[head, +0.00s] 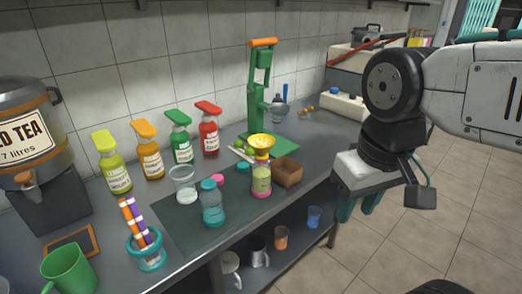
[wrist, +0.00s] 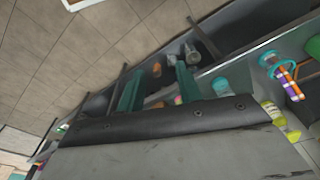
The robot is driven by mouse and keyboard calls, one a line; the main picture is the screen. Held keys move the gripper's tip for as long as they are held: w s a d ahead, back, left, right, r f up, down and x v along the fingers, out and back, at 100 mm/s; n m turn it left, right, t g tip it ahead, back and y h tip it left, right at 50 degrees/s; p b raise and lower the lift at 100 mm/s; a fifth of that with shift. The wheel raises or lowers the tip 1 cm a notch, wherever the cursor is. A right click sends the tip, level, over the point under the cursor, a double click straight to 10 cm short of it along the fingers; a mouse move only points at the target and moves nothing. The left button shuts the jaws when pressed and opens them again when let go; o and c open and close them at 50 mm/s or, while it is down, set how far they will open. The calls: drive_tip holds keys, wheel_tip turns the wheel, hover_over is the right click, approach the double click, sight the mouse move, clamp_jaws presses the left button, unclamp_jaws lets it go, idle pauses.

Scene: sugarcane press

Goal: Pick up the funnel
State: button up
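The yellow funnel (head: 261,143) sits on top of a clear bottle (head: 261,178) with yellow-green contents and a pink base, on the counter in the head view. I cannot pick out the funnel in the wrist view. My gripper (head: 358,207) hangs in front of the counter's edge, to the right of the funnel and apart from it, with its teal fingers pointing down. In the wrist view the two fingers of my gripper (wrist: 158,84) stand apart with nothing held between them.
A green press (head: 258,95) stands behind the funnel. A brown box (head: 288,172) is close on its right. A teal-capped jar (head: 212,205) and a clear cup (head: 183,185) stand to the left. Several coloured bottles line the wall. A lower shelf (head: 285,262) holds cups.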

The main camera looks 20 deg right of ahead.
drive_tip(key=o, duration=1)
drive_tip(key=shift+w+a+m, duration=0.25)
drive_tip(key=shift+a+m, duration=0.05)
drive_tip(key=o, duration=0.4)
drive_tip(key=w+a+f+m+y, duration=0.1)
drive_tip(key=w+a+m+y, duration=0.3)
drive_tip(key=w, duration=0.2)
drive_tip(key=shift+w+a+m+g+y, duration=0.2)
drive_tip(key=shift+a+m+g+y, duration=0.1)
drive_tip(key=shift+a+m+g, duration=0.1)
drive_tip(key=m+t+y, duration=0.5)
drive_tip(key=m+t, duration=0.4)
drive_tip(key=m, duration=1.3)
approach(253, 143)
drive_tip(key=shift+x, duration=3.45)
